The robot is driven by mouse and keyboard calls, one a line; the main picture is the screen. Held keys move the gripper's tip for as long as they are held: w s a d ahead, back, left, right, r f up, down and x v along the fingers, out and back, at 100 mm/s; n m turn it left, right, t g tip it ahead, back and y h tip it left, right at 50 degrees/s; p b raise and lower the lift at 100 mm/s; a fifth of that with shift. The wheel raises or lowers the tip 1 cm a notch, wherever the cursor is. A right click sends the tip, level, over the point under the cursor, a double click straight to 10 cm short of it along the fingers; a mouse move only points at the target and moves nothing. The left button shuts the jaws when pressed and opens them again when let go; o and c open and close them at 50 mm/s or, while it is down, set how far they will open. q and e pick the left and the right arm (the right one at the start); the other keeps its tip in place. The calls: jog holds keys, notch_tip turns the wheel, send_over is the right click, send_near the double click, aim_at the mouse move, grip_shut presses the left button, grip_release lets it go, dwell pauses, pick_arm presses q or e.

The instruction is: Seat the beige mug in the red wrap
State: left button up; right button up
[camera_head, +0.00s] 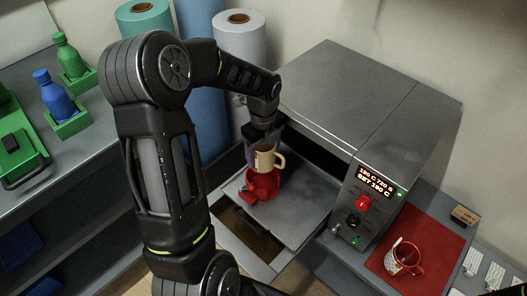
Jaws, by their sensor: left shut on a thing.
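The beige mug (266,161) is held upright in my left gripper (262,142), its handle toward the right. The red wrap (263,188) sits on the grey tray (297,210) that sticks out from the press. The mug is directly above the wrap, and its lower part seems to be at or just inside the wrap's rim. I cannot tell how deep it sits. The gripper covers the mug's upper left side. My right gripper is not in view.
The grey press (370,95) with a lit display stands behind and right of the tray. A red mat (425,245) at the lower right holds a red and white mug (404,258). Green and blue bottles and a green toolbox stand on the left bench. Large rolls stand at the back.

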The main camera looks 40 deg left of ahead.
pick_arm(q)
jog(key=shift+f+b, duration=1.95)
jog(key=shift+f, duration=0.25)
jog(key=shift+f, duration=0.2)
jog(key=shift+p, duration=0.3)
jog(key=shift+f, duration=0.15)
jog(key=shift+f+b, duration=1.05)
jog(key=shift+f, duration=0.8)
